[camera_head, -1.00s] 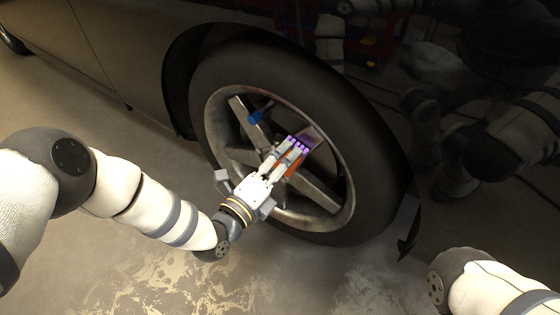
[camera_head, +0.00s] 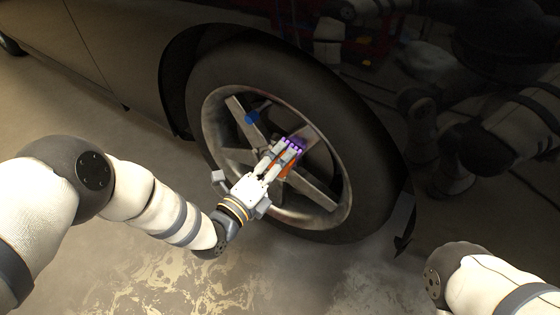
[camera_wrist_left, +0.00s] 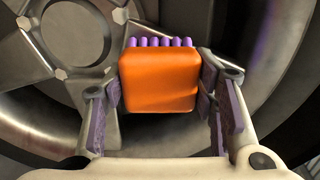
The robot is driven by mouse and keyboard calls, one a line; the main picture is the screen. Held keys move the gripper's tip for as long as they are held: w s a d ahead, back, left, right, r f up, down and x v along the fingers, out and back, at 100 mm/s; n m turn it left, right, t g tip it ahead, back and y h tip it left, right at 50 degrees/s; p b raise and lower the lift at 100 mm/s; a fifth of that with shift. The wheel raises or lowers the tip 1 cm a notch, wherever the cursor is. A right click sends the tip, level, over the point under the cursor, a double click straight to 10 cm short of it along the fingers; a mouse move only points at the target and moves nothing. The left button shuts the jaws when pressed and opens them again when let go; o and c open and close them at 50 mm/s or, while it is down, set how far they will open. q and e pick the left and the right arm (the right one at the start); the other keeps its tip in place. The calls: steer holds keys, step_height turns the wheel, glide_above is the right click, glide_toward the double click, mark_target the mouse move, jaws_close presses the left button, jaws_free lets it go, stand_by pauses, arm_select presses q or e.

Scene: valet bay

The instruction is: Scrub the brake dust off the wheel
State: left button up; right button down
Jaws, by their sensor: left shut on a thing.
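The wheel (camera_head: 228,112) has a spoked metal rim inside a black tire (camera_head: 365,150), with dark, brownish staining on parts of the rim. My left gripper (camera_head: 282,160) is in front of the spokes, right of the hub. It is shut on an orange brush (camera_wrist_left: 160,82) with purple bristles (camera_wrist_left: 160,42), which show beyond the block against the wheel. In the head view the brush shows as a sliver of orange between the fingers, with purple tips at a spoke. Whether the bristles touch the spoke is hard to tell. My right gripper is out of view; only part of that arm shows.
The dark car body (camera_head: 120,50) rises behind and left of the wheel. Its glossy panel at right reflects my arms. A blue piece (camera_head: 252,117) sits at the upper left of the hub. The concrete floor (camera_head: 310,275) in front is clear, with pale wet-looking patches.

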arm_select(q)
steer(key=shift+r, duration=0.25)
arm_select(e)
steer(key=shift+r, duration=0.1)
